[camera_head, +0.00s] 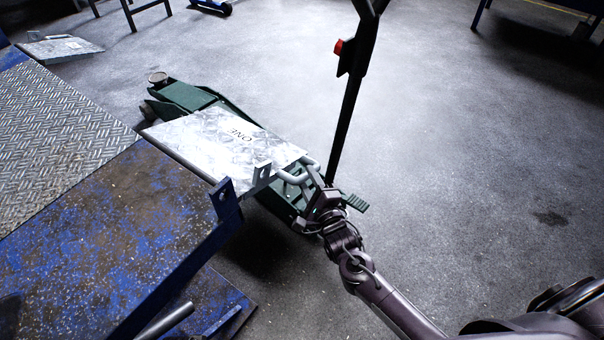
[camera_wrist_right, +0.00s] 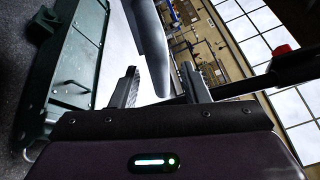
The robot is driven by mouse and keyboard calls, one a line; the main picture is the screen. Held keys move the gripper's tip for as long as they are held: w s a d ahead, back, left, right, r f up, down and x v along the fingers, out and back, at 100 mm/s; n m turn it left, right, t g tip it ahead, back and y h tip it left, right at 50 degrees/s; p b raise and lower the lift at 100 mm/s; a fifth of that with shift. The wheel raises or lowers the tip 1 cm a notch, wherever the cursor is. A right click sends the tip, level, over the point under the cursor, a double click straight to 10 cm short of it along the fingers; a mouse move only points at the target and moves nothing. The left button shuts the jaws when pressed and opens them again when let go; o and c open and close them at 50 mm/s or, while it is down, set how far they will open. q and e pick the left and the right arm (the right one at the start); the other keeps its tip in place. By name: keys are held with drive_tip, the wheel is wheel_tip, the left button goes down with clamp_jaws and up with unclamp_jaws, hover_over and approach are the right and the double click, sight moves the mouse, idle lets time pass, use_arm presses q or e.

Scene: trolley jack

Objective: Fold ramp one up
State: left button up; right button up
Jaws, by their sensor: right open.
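Ramp one (camera_head: 215,140) is a bright metal plate marked ONE, extending from the blue lift platform's edge over the green trolley jack (camera_head: 185,97). A grey loop handle (camera_head: 290,179) sits at its near right end. My right gripper (camera_head: 311,180) is beside this handle with its fingers open. In the right wrist view, the open fingers (camera_wrist_right: 160,86) have a smooth grey bar (camera_wrist_right: 150,45) between or just beyond them; I cannot tell whether they touch it. The jack's green frame (camera_wrist_right: 75,65) is left of them. My left gripper is not in view.
The jack's upright black handle (camera_head: 345,120) with a red part (camera_head: 339,47) stands close to my right gripper. The worn blue platform (camera_head: 90,240) and a bracket (camera_head: 224,196) lie left. Another ramp plate (camera_head: 62,47) is at the far left. Floor to the right is clear.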

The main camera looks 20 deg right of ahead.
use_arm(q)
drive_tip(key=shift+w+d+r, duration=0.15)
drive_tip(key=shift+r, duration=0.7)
use_arm(e)
drive_tip(key=shift+w+a, duration=0.15)
drive_tip(key=shift+w, duration=1.9)
clamp_jaws()
